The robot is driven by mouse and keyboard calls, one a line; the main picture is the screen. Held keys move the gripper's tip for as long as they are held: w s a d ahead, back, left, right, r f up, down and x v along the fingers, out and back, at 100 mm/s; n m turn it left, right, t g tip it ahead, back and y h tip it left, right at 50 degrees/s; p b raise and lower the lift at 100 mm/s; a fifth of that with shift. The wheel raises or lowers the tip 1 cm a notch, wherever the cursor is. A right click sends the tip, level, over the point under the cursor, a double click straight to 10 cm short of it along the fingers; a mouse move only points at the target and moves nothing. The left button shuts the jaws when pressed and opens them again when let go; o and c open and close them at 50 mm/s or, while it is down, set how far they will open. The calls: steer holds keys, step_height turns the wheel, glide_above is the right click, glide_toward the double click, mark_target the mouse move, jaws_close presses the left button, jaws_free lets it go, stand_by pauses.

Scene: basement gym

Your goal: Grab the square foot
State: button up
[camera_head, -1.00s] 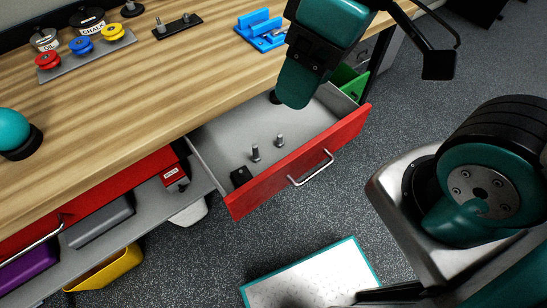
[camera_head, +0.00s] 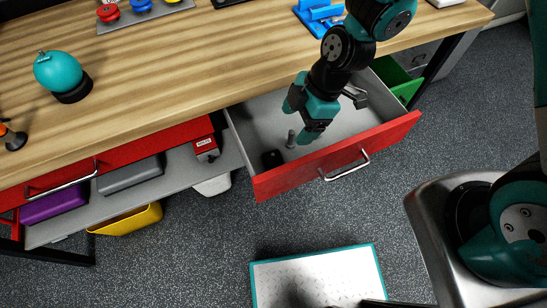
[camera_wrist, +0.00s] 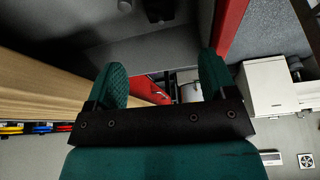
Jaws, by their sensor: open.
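The square foot, a small black block (camera_head: 272,158), lies in the left front corner of the open red drawer (camera_head: 335,155). A metal bolt (camera_head: 291,138) stands upright close to its right. My gripper (camera_head: 300,121) is over the drawer, to the right of and behind the square foot, its teal fingers apart. In the wrist view the two fingers (camera_wrist: 165,78) are spread with nothing held between them. A dark object (camera_wrist: 159,10) shows at that view's top edge; I cannot tell surely whether it is the foot. My gripper and wrist hide part of the drawer floor.
The wooden worktop (camera_head: 150,85) overhangs the drawer's back. It carries a teal round object (camera_head: 58,73) and a blue fixture (camera_head: 320,15). A green bin (camera_head: 398,80) is right of the drawer, a yellow bin (camera_head: 127,219) lower left.

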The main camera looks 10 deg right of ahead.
mark_target(275, 156)
steer(key=x, duration=1.3)
steer(key=shift+f, duration=0.35)
steer(key=c, duration=1)
